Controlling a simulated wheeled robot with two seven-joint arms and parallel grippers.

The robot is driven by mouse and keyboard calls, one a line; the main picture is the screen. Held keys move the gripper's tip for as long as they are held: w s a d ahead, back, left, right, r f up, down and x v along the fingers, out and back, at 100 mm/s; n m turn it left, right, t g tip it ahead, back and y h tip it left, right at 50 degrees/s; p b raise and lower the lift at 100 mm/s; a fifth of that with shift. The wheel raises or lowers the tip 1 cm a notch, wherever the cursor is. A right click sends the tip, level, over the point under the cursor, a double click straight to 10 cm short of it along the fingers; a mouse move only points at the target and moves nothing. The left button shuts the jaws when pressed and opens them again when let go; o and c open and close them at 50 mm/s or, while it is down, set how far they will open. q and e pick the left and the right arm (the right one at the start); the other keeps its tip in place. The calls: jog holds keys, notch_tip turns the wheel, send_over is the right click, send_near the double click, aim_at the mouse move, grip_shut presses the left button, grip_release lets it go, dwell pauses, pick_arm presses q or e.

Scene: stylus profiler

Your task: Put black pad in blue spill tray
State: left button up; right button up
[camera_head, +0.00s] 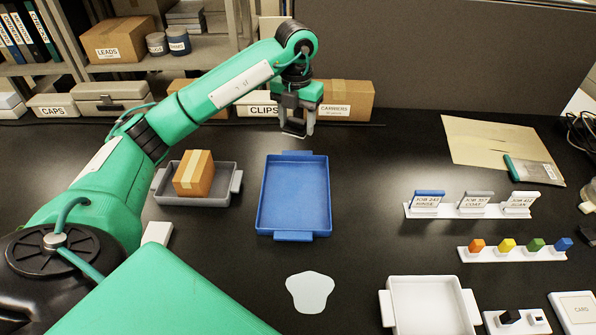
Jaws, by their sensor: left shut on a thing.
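The blue spill tray (292,236) lies flat in the middle of the black table, and its floor looks empty. My left gripper (296,132) is above the table just beyond the tray's far edge, pointing down. It is shut on a small dark thing that I take to be the black pad; its outline hardly shows between the fingers against the dark table. My right gripper is not in view.
A grey tray (188,199) with a cardboard box (194,173) stands left of the blue tray. A pale puddle-shaped patch (310,292) and a white tray (432,306) lie nearer. A card rack (472,210) and coloured-block rack (512,254) stand right. Boxes (345,100) line the back.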

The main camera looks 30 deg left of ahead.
pick_arm(q)
jog(key=p, duration=0.2)
send_over(296, 177)
notch_tip(296, 177, down, 11)
jog(key=shift+f, duration=0.1)
jog(key=shift+f+p, duration=0.3)
jog(key=shift+f, duration=0.2)
notch_tip(296, 177, down, 3)
jog(key=shift+f+p, duration=0.2)
jog(key=shift+p, duration=0.3)
jog(key=shift+f, duration=0.35)
jog(key=o, duration=0.9)
jog(key=shift+o, duration=0.2)
